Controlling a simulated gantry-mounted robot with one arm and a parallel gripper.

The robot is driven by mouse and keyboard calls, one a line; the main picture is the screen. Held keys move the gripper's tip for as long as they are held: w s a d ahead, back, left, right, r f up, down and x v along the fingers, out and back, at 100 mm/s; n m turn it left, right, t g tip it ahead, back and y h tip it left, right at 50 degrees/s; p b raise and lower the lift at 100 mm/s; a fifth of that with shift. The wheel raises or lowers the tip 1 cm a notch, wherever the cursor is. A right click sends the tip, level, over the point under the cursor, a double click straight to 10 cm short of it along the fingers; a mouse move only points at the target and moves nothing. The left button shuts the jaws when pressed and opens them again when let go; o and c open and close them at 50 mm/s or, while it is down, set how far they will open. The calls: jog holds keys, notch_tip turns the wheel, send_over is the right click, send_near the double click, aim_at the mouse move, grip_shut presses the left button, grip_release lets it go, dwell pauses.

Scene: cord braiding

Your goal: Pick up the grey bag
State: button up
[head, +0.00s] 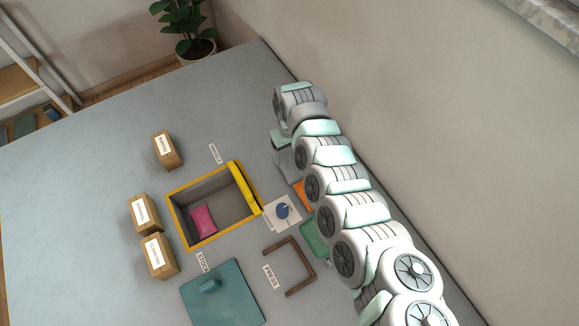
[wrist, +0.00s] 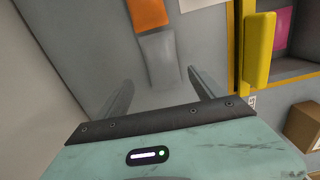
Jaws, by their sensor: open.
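The grey bag (wrist: 160,57) lies flat on the grey table in the wrist view, end to end with an orange bag (wrist: 150,12). My gripper (wrist: 160,77) is open, its two fingers spread on either side of the bag's near end. Nothing is held between them. How high the fingertips are above the table is hard to tell. In the head view my gripper (head: 284,152) is beyond the orange bag (head: 302,195), and I cannot make out the grey bag there; my arm covers that area.
A yellow-edged bin (head: 180,215) holds a pink bag (head: 203,221); its thick yellow bar (wrist: 259,48) stands right of the grey bag. A green bag (head: 314,238), a white card with a blue object (head: 282,211), a brown frame (head: 301,287), a teal board (head: 225,300) and cardboard boxes (head: 165,150) are around.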

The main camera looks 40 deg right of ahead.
aim_at(290, 166)
notch_tip(290, 166, down, 3)
jog(key=shift+r+b, duration=0.15)
jog(key=shift+b, duration=0.25)
jog(key=f, duration=0.1)
jog(key=f+b, duration=0.1)
jog(key=f, duration=0.1)
jog(key=f+b, duration=0.1)
jog(key=shift+s+a+f, duration=0.1)
jog(key=shift+a+f, duration=0.15)
jog(key=shift+a, duration=0.1)
jog(key=shift+r, duration=0.1)
jog(key=shift+c, duration=0.2)
jog(key=c, duration=1.4)
jog(key=shift+r, duration=0.15)
